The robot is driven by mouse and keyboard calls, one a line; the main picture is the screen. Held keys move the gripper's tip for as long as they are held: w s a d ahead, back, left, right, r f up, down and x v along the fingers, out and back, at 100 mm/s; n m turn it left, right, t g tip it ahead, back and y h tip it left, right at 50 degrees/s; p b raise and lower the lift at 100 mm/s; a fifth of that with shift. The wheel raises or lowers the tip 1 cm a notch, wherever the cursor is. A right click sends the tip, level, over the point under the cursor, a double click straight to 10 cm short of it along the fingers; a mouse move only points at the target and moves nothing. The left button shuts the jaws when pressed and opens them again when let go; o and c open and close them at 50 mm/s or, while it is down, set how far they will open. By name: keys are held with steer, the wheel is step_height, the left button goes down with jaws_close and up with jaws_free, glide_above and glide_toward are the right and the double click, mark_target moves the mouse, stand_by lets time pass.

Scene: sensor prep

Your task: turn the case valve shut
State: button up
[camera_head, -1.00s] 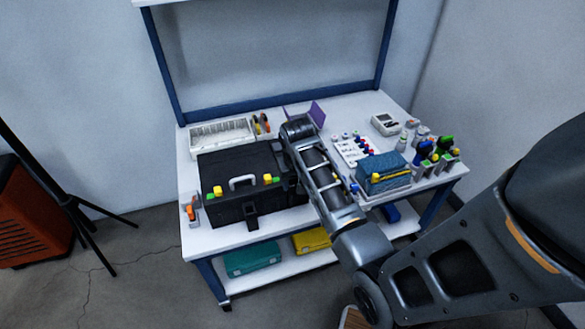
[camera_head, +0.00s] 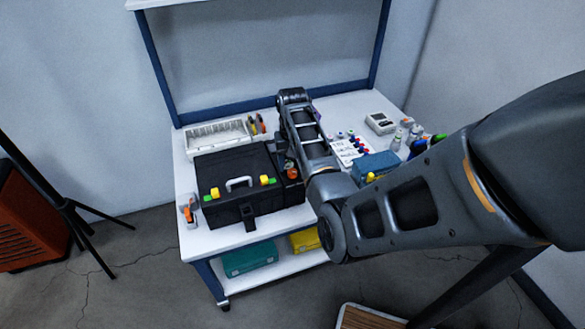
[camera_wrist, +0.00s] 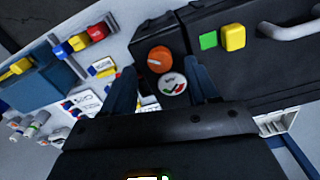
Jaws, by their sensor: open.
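The black case (camera_head: 228,209) stands closed on the table, with a grey handle and yellow and green parts on its front. Its orange valve knob (camera_wrist: 160,59) sits on a black side section of the case, with a round red, green and white dial (camera_wrist: 172,83) just below it in the wrist view. The knob also shows small in the head view (camera_head: 292,172), beside my arm. My gripper (camera_wrist: 159,68) is open, its two dark fingers on either side of the knob and dial in the picture. I cannot tell how far above them it is. My arm hides the gripper in the head view.
A blue box (camera_head: 374,163), bottles and a card with coloured caps lie right of my arm. A white bin (camera_head: 218,135) stands behind the case. An orange-handled tool (camera_head: 188,211) lies at the table's left edge. The front strip of table is clear.

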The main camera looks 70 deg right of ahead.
mark_target(293, 174)
steer(key=shift+f, duration=1.45)
steer(key=shift+c, duration=0.2)
steer(key=c, duration=1)
